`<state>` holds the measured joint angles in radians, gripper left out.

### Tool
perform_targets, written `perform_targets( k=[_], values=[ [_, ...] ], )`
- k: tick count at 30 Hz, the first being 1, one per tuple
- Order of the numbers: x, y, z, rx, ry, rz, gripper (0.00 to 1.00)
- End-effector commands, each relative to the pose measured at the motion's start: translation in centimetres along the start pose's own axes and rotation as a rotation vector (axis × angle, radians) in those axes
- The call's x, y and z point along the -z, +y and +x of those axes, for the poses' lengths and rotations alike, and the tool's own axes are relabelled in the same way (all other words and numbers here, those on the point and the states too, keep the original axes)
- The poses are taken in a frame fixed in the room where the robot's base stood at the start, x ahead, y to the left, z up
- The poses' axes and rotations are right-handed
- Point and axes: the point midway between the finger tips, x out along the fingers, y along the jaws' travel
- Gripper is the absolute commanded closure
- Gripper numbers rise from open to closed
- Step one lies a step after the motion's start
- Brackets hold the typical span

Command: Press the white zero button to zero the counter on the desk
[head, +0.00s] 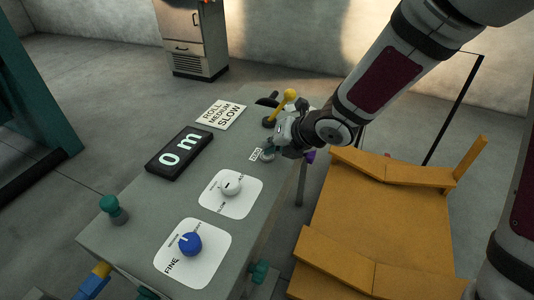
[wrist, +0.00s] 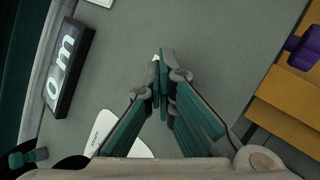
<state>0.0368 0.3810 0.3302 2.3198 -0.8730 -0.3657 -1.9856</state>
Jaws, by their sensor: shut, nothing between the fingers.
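The counter (head: 180,153) is a black box on the grey desk (head: 150,210), and its lit display reads "0 m". It also shows at the left of the wrist view (wrist: 66,68). A small round pale button (head: 267,156) with a small white label (head: 256,155) sits on the desk right of the counter. My gripper (head: 283,148) is shut and empty, pointing down right at the button. In the wrist view my closed fingertips (wrist: 163,60) cover most of a small white patch. I cannot tell whether they touch the button.
A yellow-knobbed lever (head: 290,96) stands just behind my gripper. A "ROLL MEDIUM SLOW" card (head: 221,114) lies behind the counter. A white knob (head: 231,186) and a blue knob (head: 190,243) stand on white plates nearer. An orange frame (head: 385,210) is right of the desk.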

Motion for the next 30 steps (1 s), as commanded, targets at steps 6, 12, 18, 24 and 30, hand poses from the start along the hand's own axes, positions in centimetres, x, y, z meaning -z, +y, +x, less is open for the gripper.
perform_targets(
  k=[6, 12, 18, 24, 30],
  values=[
    [-0.3, 0.5, -0.7, 0.000, 0.001, 0.001, 1.00],
    [-0.8, 1.0, -1.3, 0.000, 0.000, -0.001, 1.00],
    [-0.9, 0.9, -1.2, 0.000, 0.000, 0.000, 1.00],
    [-1.0, 1.1, -1.5, 0.000, 0.000, 0.001, 1.00],
    [-1.7, 1.9, -2.7, 0.000, 0.000, 0.000, 1.00]
  ],
)
